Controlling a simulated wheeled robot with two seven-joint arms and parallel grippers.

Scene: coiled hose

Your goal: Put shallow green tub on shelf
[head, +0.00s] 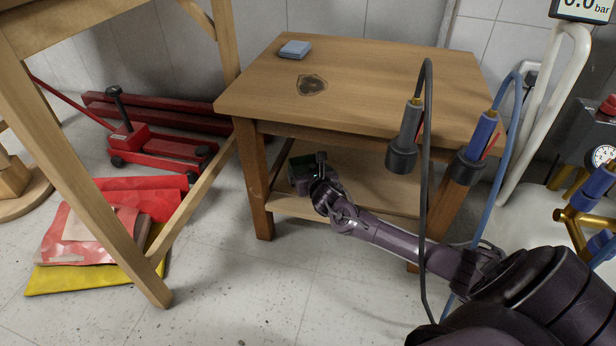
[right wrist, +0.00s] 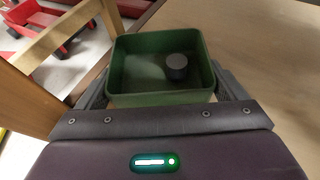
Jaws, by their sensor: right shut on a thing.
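The shallow green tub (right wrist: 140,98) is held at my right gripper in the right wrist view, with a small dark round object (right wrist: 177,67) inside it. The gripper's fingers (right wrist: 165,92) are on either side of the tub's near part. In the head view my right gripper (head: 318,178) reaches under the tabletop of the small wooden table, at its lower shelf (head: 372,188). The dark green tub (head: 302,168) shows there, small and partly hidden by the gripper. I cannot tell whether the tub touches the shelf. My left gripper is not in view.
Two air tools on hoses, one grey (head: 404,140) and one blue (head: 474,150), hang before the table's right side. A red jack (head: 150,140) and bags (head: 110,225) lie left.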

